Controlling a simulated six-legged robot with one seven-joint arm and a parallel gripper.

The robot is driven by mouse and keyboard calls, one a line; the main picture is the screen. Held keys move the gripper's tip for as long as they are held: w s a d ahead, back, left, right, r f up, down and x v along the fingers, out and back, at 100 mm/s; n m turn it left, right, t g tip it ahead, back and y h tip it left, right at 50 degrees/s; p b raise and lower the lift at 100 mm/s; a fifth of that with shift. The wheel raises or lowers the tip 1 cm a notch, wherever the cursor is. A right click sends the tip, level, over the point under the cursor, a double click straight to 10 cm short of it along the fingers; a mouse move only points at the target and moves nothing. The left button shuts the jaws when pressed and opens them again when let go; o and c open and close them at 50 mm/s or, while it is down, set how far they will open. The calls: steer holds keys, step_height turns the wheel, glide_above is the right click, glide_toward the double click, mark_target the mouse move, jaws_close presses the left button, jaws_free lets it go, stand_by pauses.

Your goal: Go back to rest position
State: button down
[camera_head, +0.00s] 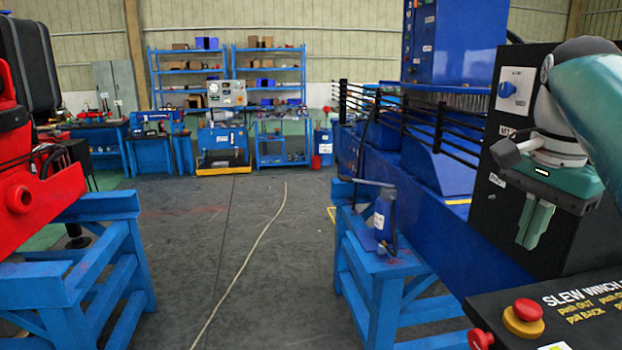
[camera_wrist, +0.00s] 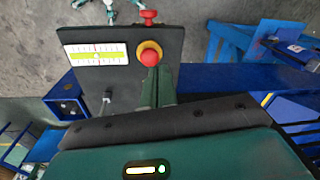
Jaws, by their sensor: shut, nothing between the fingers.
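My gripper (camera_head: 531,238) is at the right of the head view, with its green fingers pointing down and closed together. It is empty. It hangs above a black control panel (camera_head: 545,297) labelled "SLEW WINCH". A red mushroom button on a yellow base (camera_head: 523,316) sits on this panel, below the fingers in the picture. In the wrist view, the shut fingers (camera_wrist: 158,78) appear just below the same red button (camera_wrist: 150,56); I cannot tell whether they touch it.
A red side knob (camera_head: 481,339) sticks out from the panel. A black upright panel with a blue knob (camera_head: 507,89) stands behind my gripper. Blue crane machinery (camera_head: 440,215) fills the right. A red machine (camera_head: 35,195) on a blue stand is left. The floor (camera_head: 235,250) between is clear except for a rope.

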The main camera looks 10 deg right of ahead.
steer(key=s+a+f+n+t, duration=0.2)
steer(key=a+f+n, duration=0.5)
steer(key=a+f, duration=0.3)
steer(key=s+a+f+n+t, duration=0.2)
steer(key=a+f+n, duration=0.5)
steer(key=a+f, duration=0.3)
step_height(320, 180, down, 3)
steer(key=shift+s+f+n+t, duration=0.1)
steer(key=shift+s+n+t, duration=0.05)
steer(key=shift+n+t, duration=0.15)
